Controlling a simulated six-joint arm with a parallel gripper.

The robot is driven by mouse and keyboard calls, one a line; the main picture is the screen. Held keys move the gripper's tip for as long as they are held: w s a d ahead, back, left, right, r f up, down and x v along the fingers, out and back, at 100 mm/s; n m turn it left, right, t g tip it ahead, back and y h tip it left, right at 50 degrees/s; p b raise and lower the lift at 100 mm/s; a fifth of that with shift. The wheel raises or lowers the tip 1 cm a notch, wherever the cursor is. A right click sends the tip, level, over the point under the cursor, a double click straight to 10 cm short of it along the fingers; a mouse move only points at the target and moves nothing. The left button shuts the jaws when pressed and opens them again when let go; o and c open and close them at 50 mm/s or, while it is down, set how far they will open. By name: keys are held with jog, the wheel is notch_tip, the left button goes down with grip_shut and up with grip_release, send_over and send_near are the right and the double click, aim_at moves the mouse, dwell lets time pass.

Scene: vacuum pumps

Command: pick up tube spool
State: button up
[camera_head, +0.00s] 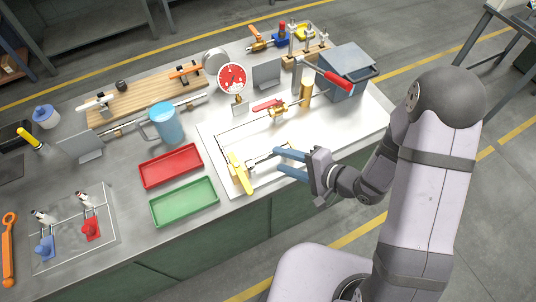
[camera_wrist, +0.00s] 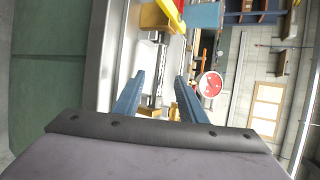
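A thin silver tube-like part (camera_head: 265,156), which I take for the tube spool, lies on the white board just right of a yellow-handled valve (camera_head: 239,173). It is small and its exact shape is hard to make out. My gripper (camera_head: 277,161) is open, its two blue fingers apart and pointing left toward this part. In the wrist view the open gripper (camera_wrist: 160,78) shows silver metal parts (camera_wrist: 157,68) in the gap beyond and between the fingers. The yellow handle (camera_wrist: 173,14) shows above them. I see nothing clamped, and contact cannot be told.
A red tray (camera_head: 170,165) and a green tray (camera_head: 184,201) lie left of the board. A blue jug (camera_head: 166,123) stands behind them. A red dial gauge (camera_head: 232,77), a red-handled clamp (camera_head: 325,75) and a grey box (camera_head: 346,72) stand behind. Bare white board lies right of the gauge fittings.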

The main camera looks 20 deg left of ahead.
aim_at(270, 156)
jog(key=shift+s+p+x, duration=0.2)
jog(key=shift+p+x, duration=0.3)
jog(key=shift+x, duration=1.6)
jog(key=shift+f, duration=0.15)
grip_shut()
jog(key=shift+r, duration=0.25)
notch_tip(270, 156, up, 10)
jog(key=shift+f, duration=0.2)
